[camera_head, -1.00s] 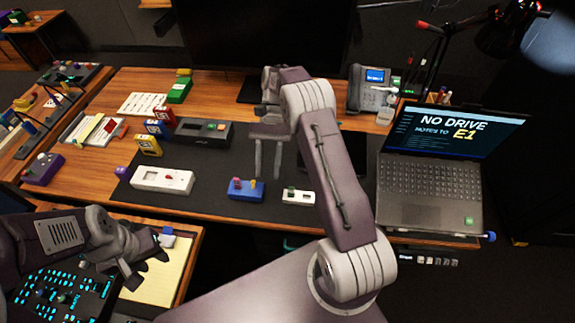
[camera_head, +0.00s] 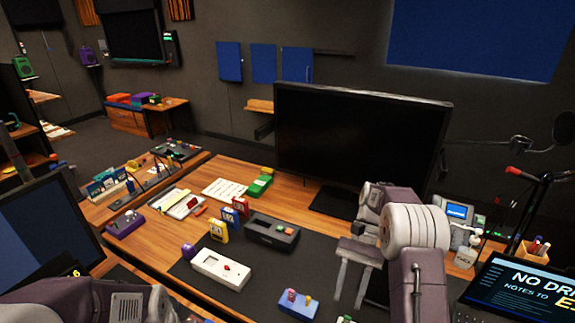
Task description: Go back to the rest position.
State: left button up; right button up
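My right gripper (camera_head: 347,306) points down over the dark desk mat, to the right of a blue panel (camera_head: 298,304) with small pink and orange knobs. Its two fingers are apart with nothing between them.
A large dark monitor (camera_head: 362,132) stands behind the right arm. A laptop (camera_head: 520,292) and a phone (camera_head: 458,218) are at the right. A black device (camera_head: 272,230) and several small coloured boxes stand at the desk's middle. Another dark screen (camera_head: 40,235) is at the left.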

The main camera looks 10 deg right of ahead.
jog(key=s+a+r+n+t+h+p, duration=0.25)
jog(key=s+a+r, duration=0.25)
jog(key=s+r, duration=0.25)
notch_tip(320, 180, down, 8)
jog(key=d+n+t+h+p, duration=0.1)
jog(key=n+t+h, duration=0.1)
jog(key=n+t, duration=0.2)
jog(key=shift+w+d+t, duration=0.15)
jog(key=shift+d+t, duration=0.25)
jog(key=shift+t, duration=0.65)
